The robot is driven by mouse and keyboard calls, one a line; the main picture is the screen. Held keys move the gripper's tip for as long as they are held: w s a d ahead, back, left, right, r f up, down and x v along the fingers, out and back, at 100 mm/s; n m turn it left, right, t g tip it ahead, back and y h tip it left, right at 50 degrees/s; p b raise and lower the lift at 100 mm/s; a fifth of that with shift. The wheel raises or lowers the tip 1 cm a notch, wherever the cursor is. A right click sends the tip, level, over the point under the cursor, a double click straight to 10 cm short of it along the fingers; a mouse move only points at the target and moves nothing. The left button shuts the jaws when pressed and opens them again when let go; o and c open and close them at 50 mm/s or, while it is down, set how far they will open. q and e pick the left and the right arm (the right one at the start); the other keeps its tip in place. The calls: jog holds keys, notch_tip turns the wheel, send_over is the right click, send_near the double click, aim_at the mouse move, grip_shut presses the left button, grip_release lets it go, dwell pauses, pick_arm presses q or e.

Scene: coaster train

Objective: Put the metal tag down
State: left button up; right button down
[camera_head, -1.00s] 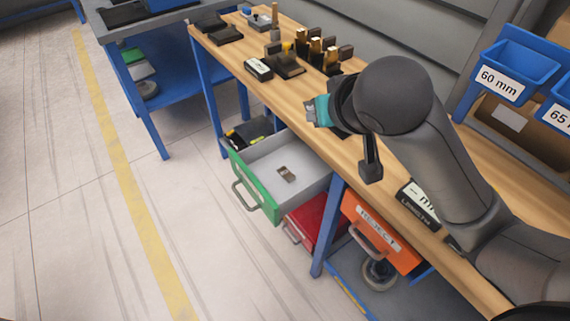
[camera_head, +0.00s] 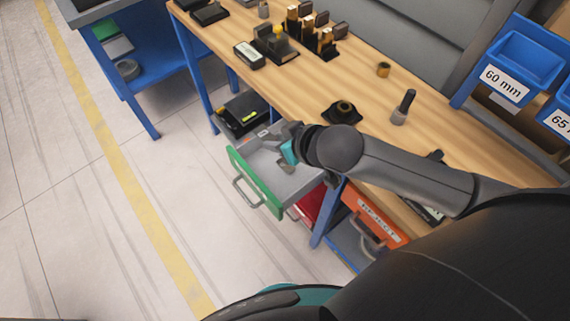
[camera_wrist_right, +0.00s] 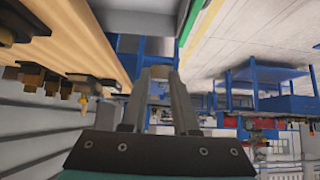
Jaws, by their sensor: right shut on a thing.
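My right gripper (camera_head: 290,150) is over the open drawer with the green front (camera_head: 254,182), low at its inner right part. It is shut on the metal tag, a small grey piece that I can hardly tell from the fingers in the head view. In the right wrist view, the two grey fingers (camera_wrist_right: 160,100) close around a small pale piece at their tips. A small grey-brown piece (camera_head: 287,168) shows just below the gripper in the drawer; I cannot tell whether it lies on the floor of the drawer. My left gripper is not in view.
The wooden workbench (camera_head: 310,88) runs beside the drawer, with black fixtures and a dark-handled tool (camera_head: 403,107) on it. A red drawer (camera_head: 312,207) and an orange drawer (camera_head: 374,216) sit to the right. Blue bins (camera_head: 520,62) stand at the back right. The floor at left is clear.

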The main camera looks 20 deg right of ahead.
notch_tip(320, 180, down, 15)
jog(key=b, duration=0.4)
jog(key=shift+f+b, duration=0.1)
jog(key=shift+b, duration=0.25)
pick_arm(q)
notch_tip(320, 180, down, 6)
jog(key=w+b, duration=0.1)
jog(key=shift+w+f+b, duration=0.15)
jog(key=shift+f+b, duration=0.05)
jog(key=shift+b, duration=0.15)
pick_arm(e)
jog(key=shift+f, duration=2.4)
jog(key=shift+f, duration=0.15)
jog(key=c, duration=0.7)
grip_release()
jog(key=shift+o, duration=0.2)
jog(key=shift+s+r, duration=0.2)
jog(key=shift+r, duration=0.15)
pick_arm(q)
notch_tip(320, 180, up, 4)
jog(key=p, duration=0.3)
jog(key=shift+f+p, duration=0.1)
jog(key=shift+p, duration=0.3)
pick_arm(e)
jog(key=v, duration=1.1)
jog(key=shift+s+d+r, duration=0.15)
jog(key=shift+s+r, duration=0.05)
